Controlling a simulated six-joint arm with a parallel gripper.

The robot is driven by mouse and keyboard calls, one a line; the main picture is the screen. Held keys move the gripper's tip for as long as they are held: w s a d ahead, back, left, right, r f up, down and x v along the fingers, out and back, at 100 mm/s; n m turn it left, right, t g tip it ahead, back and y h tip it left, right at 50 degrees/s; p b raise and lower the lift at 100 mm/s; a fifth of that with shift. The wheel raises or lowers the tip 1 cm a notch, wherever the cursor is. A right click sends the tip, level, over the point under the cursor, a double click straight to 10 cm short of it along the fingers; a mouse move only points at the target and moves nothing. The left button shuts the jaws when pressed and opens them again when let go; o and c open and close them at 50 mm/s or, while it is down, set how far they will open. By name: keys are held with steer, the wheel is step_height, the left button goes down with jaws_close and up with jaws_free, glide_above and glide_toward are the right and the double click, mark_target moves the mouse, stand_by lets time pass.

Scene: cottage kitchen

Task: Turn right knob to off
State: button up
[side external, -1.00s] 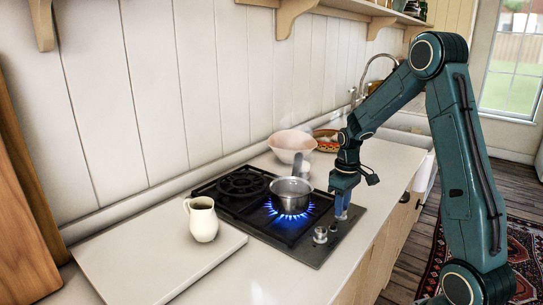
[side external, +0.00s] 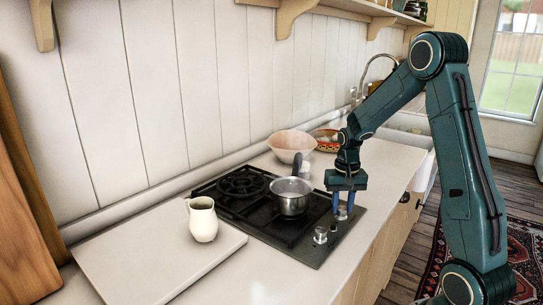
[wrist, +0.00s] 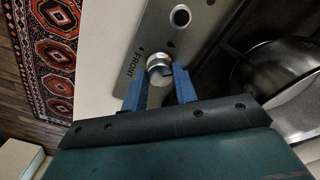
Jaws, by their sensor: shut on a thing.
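The right knob (wrist: 159,68) is a silver cylinder on the front strip of the black hob (side external: 298,250). In the side view the same knob (side external: 341,214) is the farther of two, partly covered by my fingers. My gripper (side external: 342,206) points straight down, with its two blue fingers on either side of the knob. In the wrist view my gripper (wrist: 161,78) is closed around the knob's sides. No flame shows under the steel saucepan (side external: 290,203), which stands on the front burner.
The other knob (side external: 320,235) sits nearer the camera and is untouched. A cream jug (side external: 202,220) stands on a white board (side external: 150,262). A pink bowl (side external: 290,147) and a patterned bowl (side external: 328,139) stand behind the hob.

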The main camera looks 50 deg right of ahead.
mark_target(342, 209)
steer(key=m, duration=0.4)
steer(key=shift+m, duration=2.3)
steer(key=o, duration=1)
steer(key=shift+c, duration=0.2)
steer(key=shift+r, duration=0.15)
step_height(342, 209, up, 14)
steer(key=shift+f, duration=0.2)
steer(key=shift+a, duration=0.1)
